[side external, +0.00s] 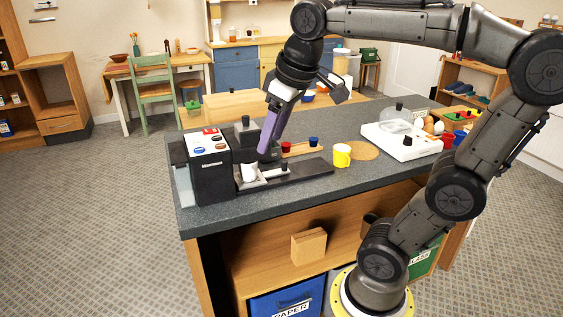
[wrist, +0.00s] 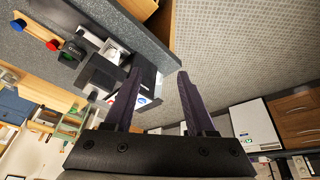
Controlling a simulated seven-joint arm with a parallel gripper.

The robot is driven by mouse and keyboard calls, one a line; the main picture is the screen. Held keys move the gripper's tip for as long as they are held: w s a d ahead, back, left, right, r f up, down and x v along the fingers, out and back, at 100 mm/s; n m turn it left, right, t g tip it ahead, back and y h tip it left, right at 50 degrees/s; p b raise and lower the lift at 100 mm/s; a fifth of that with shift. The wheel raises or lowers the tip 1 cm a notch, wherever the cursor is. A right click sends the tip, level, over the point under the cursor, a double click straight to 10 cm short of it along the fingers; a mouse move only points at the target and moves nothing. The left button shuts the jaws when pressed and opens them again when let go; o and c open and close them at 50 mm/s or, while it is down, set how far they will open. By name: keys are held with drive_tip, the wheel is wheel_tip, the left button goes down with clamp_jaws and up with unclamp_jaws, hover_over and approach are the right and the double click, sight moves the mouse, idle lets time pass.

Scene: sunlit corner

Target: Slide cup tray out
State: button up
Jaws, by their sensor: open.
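A black coffee machine (side external: 213,170) stands at the left end of the counter. Its cup tray (side external: 270,174) is a small grey plate on a long dark base strip, with a black knob (side external: 284,168) at its right end. A white cup (side external: 249,173) stands by the machine's front, at the left end of the tray. My gripper (side external: 265,151) points down beside the machine's front, near the cup and left of the knob. It is open and its purple fingers hold nothing.
A yellow mug (side external: 342,156) stands on the counter right of the base strip, near a round cork mat (side external: 362,150). A white appliance (side external: 405,139) is further right. The front counter edge is clear.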

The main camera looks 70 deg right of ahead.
drive_tip(key=w+d+r+m+g, duration=0.1)
drive_tip(key=w+d, duration=0.4)
drive_tip(key=d, duration=0.1)
drive_tip(key=m+g, duration=0.3)
drive_tip(key=m, duration=0.2)
hover_over(284, 161)
wheel_tip(284, 161, down, 10)
wheel_tip(284, 161, down, 13)
clamp_jaws()
idle(0.3)
